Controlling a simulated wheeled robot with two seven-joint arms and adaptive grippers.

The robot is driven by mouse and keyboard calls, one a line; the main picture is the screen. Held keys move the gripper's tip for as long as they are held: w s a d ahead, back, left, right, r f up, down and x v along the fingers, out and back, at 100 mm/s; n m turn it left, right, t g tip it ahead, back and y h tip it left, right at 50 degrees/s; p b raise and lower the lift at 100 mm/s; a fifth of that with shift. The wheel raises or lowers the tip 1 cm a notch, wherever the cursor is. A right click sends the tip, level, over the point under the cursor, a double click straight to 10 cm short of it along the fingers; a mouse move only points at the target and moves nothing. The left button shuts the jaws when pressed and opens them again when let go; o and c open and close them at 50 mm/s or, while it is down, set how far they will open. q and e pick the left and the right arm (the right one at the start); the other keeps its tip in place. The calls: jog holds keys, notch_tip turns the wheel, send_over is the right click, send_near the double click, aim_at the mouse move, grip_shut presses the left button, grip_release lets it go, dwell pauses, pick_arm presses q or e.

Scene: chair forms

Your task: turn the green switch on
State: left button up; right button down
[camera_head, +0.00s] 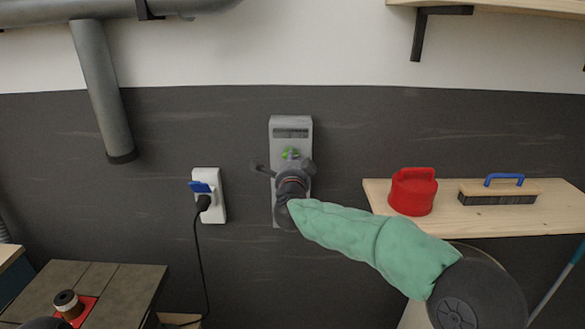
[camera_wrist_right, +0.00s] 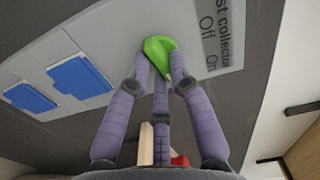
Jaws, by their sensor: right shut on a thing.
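The green switch (camera_head: 291,153) is a small knob on a grey upright wall box (camera_head: 291,122). My right gripper (camera_head: 288,163) reaches the box from the front and hides much of its lower part. In the right wrist view, the green switch (camera_wrist_right: 158,46) sits between the purple fingertips of my right gripper (camera_wrist_right: 160,70), which are shut on it. Beside it, a label (camera_wrist_right: 217,35) reads "Off" and "On". Which way the switch points is unclear.
A white socket (camera_head: 209,190) with a blue cover and black plug is left of the box. A wooden shelf (camera_head: 545,222) at right holds a red container (camera_head: 412,191) and a brush (camera_head: 497,193). A table (camera_head: 125,295) stands at lower left. Grey pipes run at upper left.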

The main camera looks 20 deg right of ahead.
jog(key=shift+f+m+b, duration=0.1)
jog(key=shift+m+b, duration=0.6)
jog(key=shift+m, duration=0.4)
jog(key=c, duration=1.1)
grip_release()
jog(key=v, duration=1.2)
